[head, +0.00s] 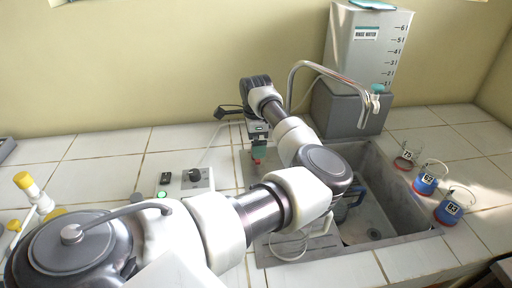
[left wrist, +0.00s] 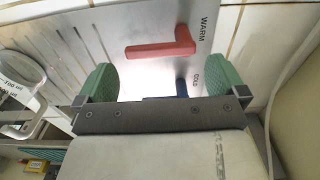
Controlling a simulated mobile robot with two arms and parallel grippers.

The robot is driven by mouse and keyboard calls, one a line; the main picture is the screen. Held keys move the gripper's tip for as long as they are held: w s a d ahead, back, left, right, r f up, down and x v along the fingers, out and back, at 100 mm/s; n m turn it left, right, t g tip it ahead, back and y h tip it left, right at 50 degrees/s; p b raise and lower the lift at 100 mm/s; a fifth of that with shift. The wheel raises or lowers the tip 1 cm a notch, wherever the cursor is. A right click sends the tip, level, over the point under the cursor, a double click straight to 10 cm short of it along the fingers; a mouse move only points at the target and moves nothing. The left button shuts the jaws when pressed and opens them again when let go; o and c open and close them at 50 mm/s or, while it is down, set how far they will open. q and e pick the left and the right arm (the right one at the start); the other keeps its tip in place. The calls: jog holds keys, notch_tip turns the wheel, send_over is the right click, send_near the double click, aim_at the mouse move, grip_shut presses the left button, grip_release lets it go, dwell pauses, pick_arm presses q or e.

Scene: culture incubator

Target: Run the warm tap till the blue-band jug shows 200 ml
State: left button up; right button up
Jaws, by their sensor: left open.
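My left gripper (head: 258,136) is over the tap panel at the back left of the sink. In the left wrist view its green fingers (left wrist: 163,84) are apart, with nothing held between them. The red lever (left wrist: 160,49), beside the label WARM, lies ahead between the fingers; it shows small in the head view (head: 257,161). The blue lever (left wrist: 181,86), beside COLD, is mostly hidden by the gripper. A jug with blue on it (head: 341,211) is in the sink, partly hidden by my arm; its level is unreadable. My right gripper is not in view.
The curved spout (head: 330,73) reaches over the sink (head: 384,205). A water tank (head: 366,45) stands behind. Several small labelled containers, including a blue one (head: 426,181), stand right of the sink. A control box (head: 187,181) is left of it.

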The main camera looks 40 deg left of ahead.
pick_arm(q)
jog(key=shift+f, duration=1.75)
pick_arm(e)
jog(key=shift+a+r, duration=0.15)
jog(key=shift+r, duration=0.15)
